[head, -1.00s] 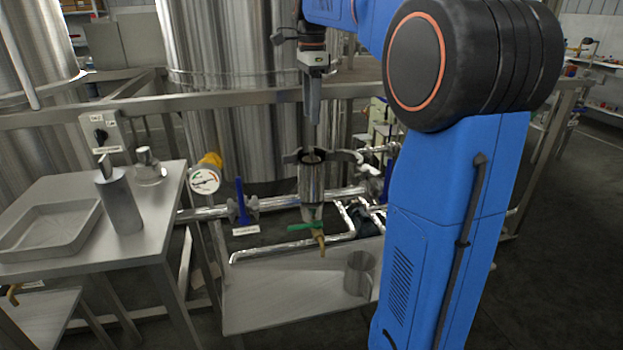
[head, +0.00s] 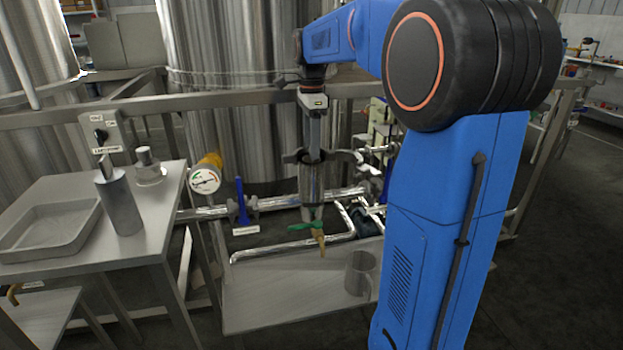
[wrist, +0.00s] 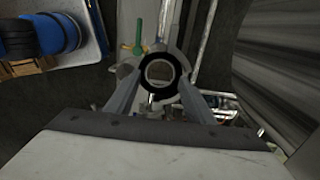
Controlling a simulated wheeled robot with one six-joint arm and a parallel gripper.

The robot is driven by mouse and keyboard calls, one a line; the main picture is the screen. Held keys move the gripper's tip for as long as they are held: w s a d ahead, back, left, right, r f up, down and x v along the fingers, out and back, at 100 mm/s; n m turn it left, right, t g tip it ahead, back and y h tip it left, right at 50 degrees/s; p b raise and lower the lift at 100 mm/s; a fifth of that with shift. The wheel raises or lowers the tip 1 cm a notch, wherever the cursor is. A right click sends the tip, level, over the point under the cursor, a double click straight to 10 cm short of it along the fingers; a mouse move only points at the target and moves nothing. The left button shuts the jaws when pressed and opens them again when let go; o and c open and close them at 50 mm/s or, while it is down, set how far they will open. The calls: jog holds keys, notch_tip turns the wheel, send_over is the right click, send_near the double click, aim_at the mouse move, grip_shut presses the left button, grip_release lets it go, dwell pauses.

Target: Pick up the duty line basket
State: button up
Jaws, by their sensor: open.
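My gripper (head: 313,145) points straight down, its fingertips just above the mouth of an upright metal strainer housing (head: 311,184). In the wrist view my gripper (wrist: 158,78) is open, with one finger on each side of the housing's dark round rim (wrist: 177,90). A grey ring, apparently the basket's top (wrist: 159,71), shows inside that rim. The rest of it is hidden within the housing, and I cannot tell whether the fingers touch anything. A grey mesh-like cylinder (head: 359,274) stands on the low tray below.
A green-handled drain valve (head: 307,226) hangs under the housing. Pipes, a blue-handled valve (head: 241,204) and a pressure gauge (head: 205,180) are to the left. A metal frame rail (head: 230,101) crosses behind. A side table (head: 160,225) holds a shallow pan (head: 48,238).

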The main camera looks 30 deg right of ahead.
grip_shut()
